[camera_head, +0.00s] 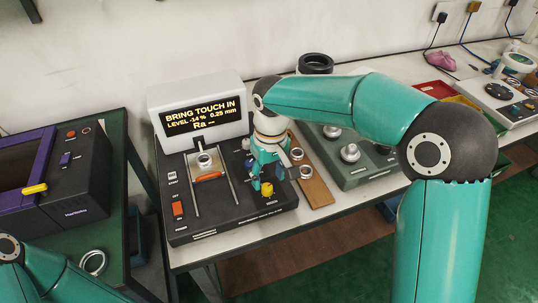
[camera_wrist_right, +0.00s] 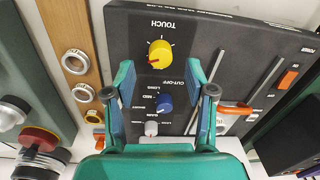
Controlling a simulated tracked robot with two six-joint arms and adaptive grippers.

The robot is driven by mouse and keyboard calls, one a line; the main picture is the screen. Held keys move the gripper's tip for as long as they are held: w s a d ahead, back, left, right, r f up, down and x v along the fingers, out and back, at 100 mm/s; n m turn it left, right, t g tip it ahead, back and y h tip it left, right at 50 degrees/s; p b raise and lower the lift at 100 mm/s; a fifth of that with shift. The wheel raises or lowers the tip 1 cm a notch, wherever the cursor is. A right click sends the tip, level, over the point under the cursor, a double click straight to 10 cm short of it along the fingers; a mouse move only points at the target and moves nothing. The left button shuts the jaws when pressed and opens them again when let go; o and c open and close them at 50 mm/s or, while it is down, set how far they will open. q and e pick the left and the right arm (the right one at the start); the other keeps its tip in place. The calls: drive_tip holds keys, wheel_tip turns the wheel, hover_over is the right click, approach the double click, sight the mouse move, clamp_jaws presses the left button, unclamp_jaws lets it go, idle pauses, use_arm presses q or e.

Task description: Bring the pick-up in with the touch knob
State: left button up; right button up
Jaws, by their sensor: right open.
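The touch knob (camera_head: 267,189) is yellow, at the front right of the black roughness tester (camera_head: 230,222). In the right wrist view the yellow knob (camera_wrist_right: 160,53) carries a red mark and sits under the label TOUCH. My right gripper (camera_head: 262,178) is over the panel, pointing down; its two fingers (camera_wrist_right: 161,72) are apart, with the knob just beyond and between the tips, not gripped. The screen (camera_head: 200,118) reads BRING TOUCH IN, LEVEL -14 %, 0.25 mm, Ra --. A metal ring (camera_head: 204,160) sits between the tester's rails, above an orange piece (camera_head: 208,176). My left gripper is out of view.
A blue knob (camera_wrist_right: 165,103) and a white knob (camera_wrist_right: 152,128) lie between my right fingers. A wooden board (camera_head: 316,190) with rings stands beside the tester. A grey-green unit (camera_head: 365,170) is further right.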

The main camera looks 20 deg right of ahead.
sight(269, 186)
wheel_tip(269, 186, up, 8)
drive_tip(key=shift+d+r, duration=0.15)
idle(0.6)
